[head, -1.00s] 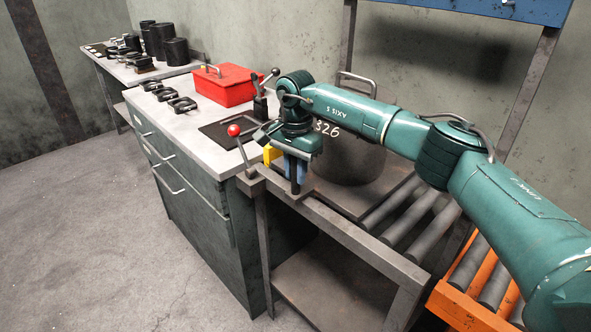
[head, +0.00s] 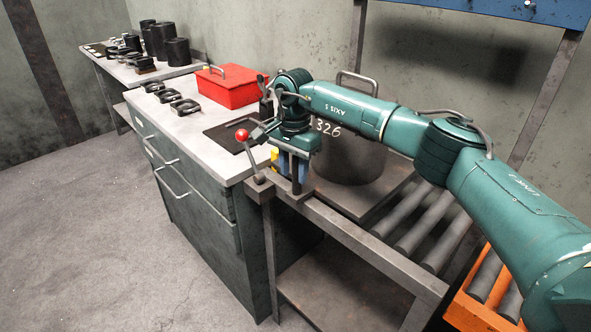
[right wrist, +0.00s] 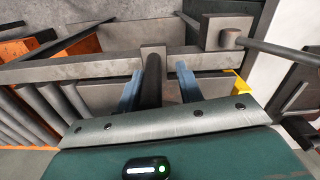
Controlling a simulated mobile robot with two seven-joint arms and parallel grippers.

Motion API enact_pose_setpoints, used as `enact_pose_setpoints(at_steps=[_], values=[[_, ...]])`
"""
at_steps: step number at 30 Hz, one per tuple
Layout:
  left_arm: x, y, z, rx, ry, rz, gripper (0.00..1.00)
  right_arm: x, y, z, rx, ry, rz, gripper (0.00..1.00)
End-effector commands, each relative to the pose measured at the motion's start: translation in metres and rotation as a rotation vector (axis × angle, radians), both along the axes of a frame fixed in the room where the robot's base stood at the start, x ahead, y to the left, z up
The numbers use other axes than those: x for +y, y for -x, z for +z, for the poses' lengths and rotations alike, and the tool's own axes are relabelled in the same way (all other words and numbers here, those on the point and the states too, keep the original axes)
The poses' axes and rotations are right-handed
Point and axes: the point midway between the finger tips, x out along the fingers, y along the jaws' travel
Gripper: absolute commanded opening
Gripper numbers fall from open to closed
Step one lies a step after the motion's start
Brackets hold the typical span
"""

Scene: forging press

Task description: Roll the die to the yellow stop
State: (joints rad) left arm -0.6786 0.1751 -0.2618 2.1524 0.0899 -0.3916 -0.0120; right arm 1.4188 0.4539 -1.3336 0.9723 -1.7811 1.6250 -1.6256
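The die is a dark grey cylinder (head: 350,158) marked 326, standing upright on a plate over the roller table. My right arm partly covers it. The yellow stop shows as a small patch (head: 275,153) at the table's left end, mostly hidden by my gripper; it also shows in the right wrist view (right wrist: 238,83). My right gripper (head: 292,172) points down by the front rail. Its blue fingers (right wrist: 159,82) stand either side of a dark upright post (right wrist: 152,80). A gap shows on the stop side; the other finger is close, contact unclear. My left gripper is out of view.
A red-knobbed lever (head: 242,135) stands just left of my right gripper. A grey-topped cabinet (head: 215,140) with a red box (head: 230,86) adjoins the table. Bare rollers (head: 430,230) lie right of the die. An orange roller frame (head: 468,312) is at lower right. The left floor is clear.

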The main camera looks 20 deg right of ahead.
Motion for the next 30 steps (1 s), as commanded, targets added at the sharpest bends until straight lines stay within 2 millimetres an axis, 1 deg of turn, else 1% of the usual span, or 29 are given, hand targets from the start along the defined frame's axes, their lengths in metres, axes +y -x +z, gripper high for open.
enact_pose_setpoints(at_steps=[3,9,11,14,17,24,27,30], values=[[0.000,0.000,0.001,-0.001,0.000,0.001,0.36,0.000,0.000,0.000,0.000,0.000,0.000,0.42],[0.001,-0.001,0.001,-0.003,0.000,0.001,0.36,0.000,0.001,-0.001,0.004,0.001,0.000,0.42],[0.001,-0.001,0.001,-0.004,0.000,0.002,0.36,0.000,0.001,0.001,0.004,0.001,0.000,0.42],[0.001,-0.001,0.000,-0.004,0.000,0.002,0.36,0.000,0.001,0.011,0.004,0.001,0.000,0.42],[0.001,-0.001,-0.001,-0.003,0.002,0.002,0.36,0.000,0.001,0.029,0.001,0.002,0.000,0.42],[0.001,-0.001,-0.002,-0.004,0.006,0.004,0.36,0.000,0.000,0.084,-0.001,0.001,0.000,0.42],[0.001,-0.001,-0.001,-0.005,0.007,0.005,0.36,0.000,0.000,0.104,0.000,0.000,0.001,0.42],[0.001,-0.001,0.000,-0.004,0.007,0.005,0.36,0.001,0.000,0.118,0.001,0.001,0.001,0.42]])
